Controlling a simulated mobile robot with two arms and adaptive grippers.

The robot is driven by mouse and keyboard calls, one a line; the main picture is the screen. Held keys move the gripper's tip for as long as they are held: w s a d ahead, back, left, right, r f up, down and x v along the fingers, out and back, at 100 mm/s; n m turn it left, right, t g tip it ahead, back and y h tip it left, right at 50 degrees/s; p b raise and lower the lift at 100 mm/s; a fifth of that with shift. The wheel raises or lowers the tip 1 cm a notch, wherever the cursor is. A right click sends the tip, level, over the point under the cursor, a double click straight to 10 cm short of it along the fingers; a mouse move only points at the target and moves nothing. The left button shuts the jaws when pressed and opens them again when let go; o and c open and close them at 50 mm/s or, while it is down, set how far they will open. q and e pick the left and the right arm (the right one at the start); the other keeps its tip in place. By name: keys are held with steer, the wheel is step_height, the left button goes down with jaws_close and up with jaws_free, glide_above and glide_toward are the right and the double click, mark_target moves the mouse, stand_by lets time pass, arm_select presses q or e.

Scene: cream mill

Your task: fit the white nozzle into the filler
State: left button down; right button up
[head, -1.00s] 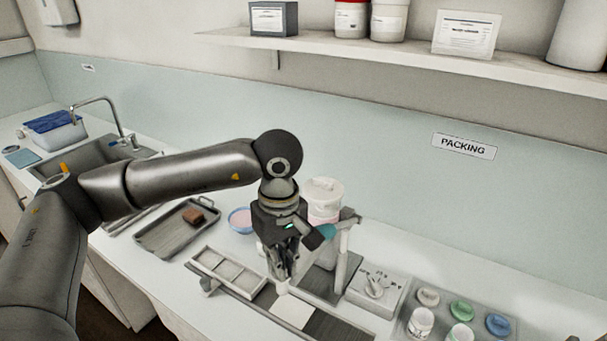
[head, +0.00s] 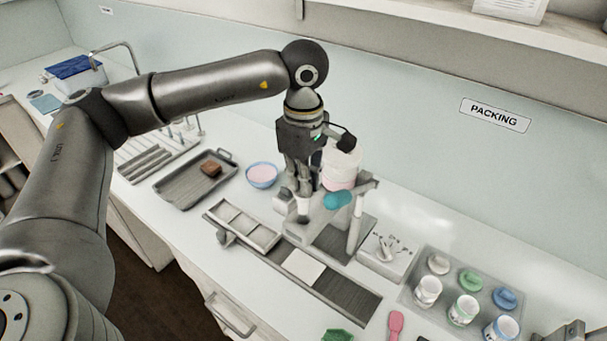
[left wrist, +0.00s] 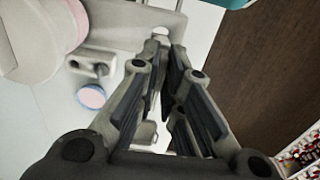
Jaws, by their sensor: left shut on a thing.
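My left gripper (head: 303,208) points down and is shut on a small white piece, the nozzle, which shows at the fingertips in the left wrist view (left wrist: 160,32). The fingers hide most of it in the head view. The filler has a white and pink hopper (head: 342,167) on a grey stand, with a teal part (head: 338,200) low on its front. The gripper is just left of the hopper and teal part. The filler's outlet is not clear, and I cannot tell whether the nozzle touches it. My right gripper cannot be made out.
A sectioned tray (head: 243,226) and a dark track with a white square (head: 303,266) lie below the gripper. A control box (head: 386,257) and a rack with jars and lids (head: 410,297) are right.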

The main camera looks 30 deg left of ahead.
mark_target(304, 207)
arm_select(q)
steer(key=shift+f, duration=0.55)
steer(key=shift+f+b, duration=0.3)
steer(key=shift+f, duration=0.1)
steer(key=shift+f+b, duration=0.85)
steer(key=shift+f, duration=0.05)
steer(key=shift+f+b, duration=0.8)
steer(key=shift+b, duration=0.05)
steer(key=shift+f+b, duration=1.35)
arm_select(e)
step_height(304, 207, down, 7)
steer(key=shift+a, duration=0.1)
steer(key=shift+r, duration=0.1)
arm_select(q)
steer(key=c, duration=1.5)
jaws_free()
